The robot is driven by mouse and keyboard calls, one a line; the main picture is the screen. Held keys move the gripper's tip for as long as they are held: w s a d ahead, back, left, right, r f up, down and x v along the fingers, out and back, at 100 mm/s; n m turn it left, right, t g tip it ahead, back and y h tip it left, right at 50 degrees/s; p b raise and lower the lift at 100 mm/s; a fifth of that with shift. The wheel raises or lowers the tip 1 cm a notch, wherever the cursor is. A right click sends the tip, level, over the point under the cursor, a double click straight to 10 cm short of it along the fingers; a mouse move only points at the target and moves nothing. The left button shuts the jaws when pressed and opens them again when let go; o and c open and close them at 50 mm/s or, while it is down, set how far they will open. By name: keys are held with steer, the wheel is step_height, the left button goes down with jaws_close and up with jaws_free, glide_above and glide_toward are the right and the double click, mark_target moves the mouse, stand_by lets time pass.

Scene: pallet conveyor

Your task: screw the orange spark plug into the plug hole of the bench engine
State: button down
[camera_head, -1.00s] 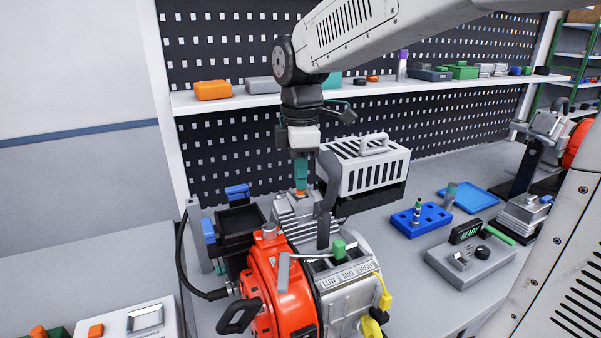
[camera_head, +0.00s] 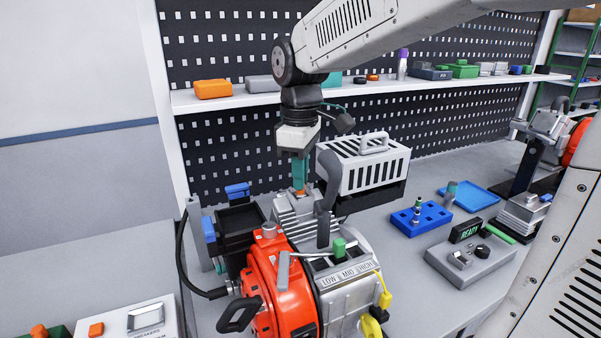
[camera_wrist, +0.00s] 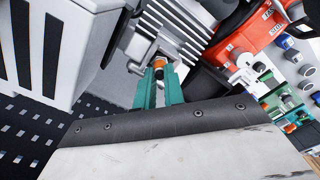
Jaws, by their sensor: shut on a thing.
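The bench engine (camera_head: 270,275) stands on the bench, with an orange housing and a grey finned cylinder (camera_head: 297,216). My gripper (camera_head: 300,184) points down at the top of the finned cylinder, its teal fingers close together. In the wrist view, my gripper (camera_wrist: 160,78) is shut on the orange spark plug (camera_wrist: 159,65); only the plug's orange end and a pale part show between the fingertips. The plug hole is hidden, and I cannot tell how deep the plug sits.
A white slotted cover (camera_head: 363,168) with a handle stands close to the right of my gripper. A blue rack (camera_head: 422,220), a grey box with a READY display (camera_head: 470,262) and a blue tray (camera_head: 468,197) lie farther right. A pegboard and shelf stand behind.

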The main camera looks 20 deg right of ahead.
steer(key=shift+m, duration=0.7)
steer(key=m, duration=0.3)
steer(key=shift+f, duration=0.1)
steer(key=shift+m, duration=2)
